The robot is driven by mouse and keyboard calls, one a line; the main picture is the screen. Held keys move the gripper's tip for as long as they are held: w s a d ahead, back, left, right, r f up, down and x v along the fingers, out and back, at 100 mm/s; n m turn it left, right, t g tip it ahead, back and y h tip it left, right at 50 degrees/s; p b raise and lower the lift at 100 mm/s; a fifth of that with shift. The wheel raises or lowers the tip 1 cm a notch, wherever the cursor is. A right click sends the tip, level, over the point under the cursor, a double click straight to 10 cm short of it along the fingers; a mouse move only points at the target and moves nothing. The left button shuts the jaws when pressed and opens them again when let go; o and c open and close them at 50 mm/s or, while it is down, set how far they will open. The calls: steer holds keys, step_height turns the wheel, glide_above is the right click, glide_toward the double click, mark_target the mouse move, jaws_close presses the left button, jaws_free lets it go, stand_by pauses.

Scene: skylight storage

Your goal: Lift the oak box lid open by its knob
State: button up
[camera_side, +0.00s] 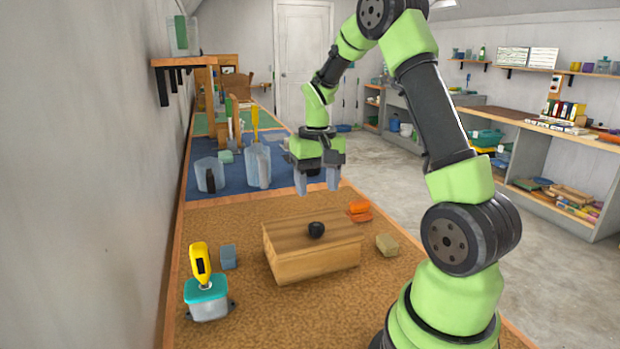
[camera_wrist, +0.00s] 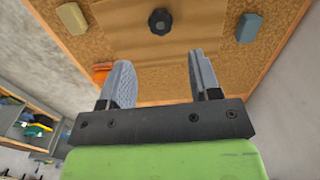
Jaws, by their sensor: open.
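The oak box (camera_side: 310,265) sits on the cork-topped bench with its lid (camera_side: 285,236) down. A black round knob (camera_side: 316,229) stands on the lid. In the wrist view the knob (camera_wrist: 161,21) shows near the top, with the lid (camera_wrist: 125,45) around it. My gripper (camera_side: 317,186) is open and empty, above and behind the box in the side view, pointing down. In the wrist view its two fingers (camera_wrist: 160,78) are apart and the knob lies beyond their tips, touching neither.
A blue block (camera_side: 228,256), a tan block (camera_side: 386,245) and an orange item (camera_side: 359,211) lie close around the box. A teal-lidded container (camera_side: 207,298) with a yellow tool (camera_side: 200,262) stands at the left. Clear containers (camera_side: 257,165) stand on the blue mat behind.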

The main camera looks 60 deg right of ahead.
mark_target(316, 225)
steer(key=shift+f, duration=4)
steer(key=c, duration=0.7)
steer(key=shift+o, duration=0.2)
